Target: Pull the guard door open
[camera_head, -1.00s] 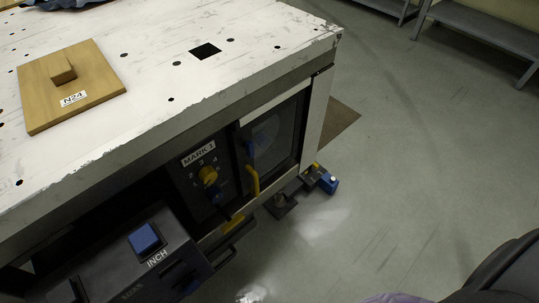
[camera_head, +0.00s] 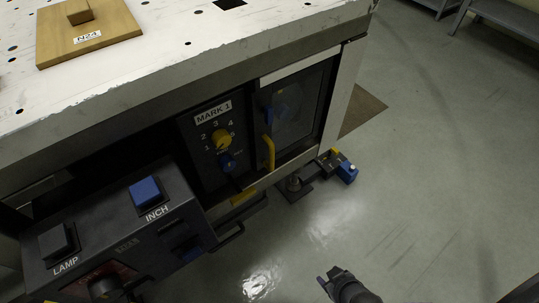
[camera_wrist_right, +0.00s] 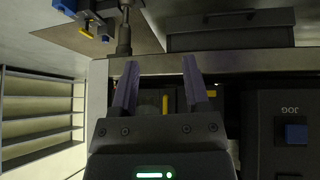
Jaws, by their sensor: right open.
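The guard door (camera_head: 296,108) is a dark see-through panel in the front of the white-topped bench, and it looks shut. Its upright yellow handle (camera_head: 268,153) is on the door's left side. My right gripper (camera_head: 329,279) is low in the head view, below and right of the handle, apart from it and over the floor. In the right wrist view, its two fingers (camera_wrist_right: 159,75) are spread with nothing held. A yellow piece (camera_wrist_right: 165,105) shows beyond them; I cannot tell if it is the handle. My left gripper is not in view.
Left of the door are the MARK 1 panel with a yellow knob (camera_head: 221,139) and a dark control box with a blue INCH button (camera_head: 145,190). A blue-ended floor device (camera_head: 346,172) stands below the door. The floor right of it is clear.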

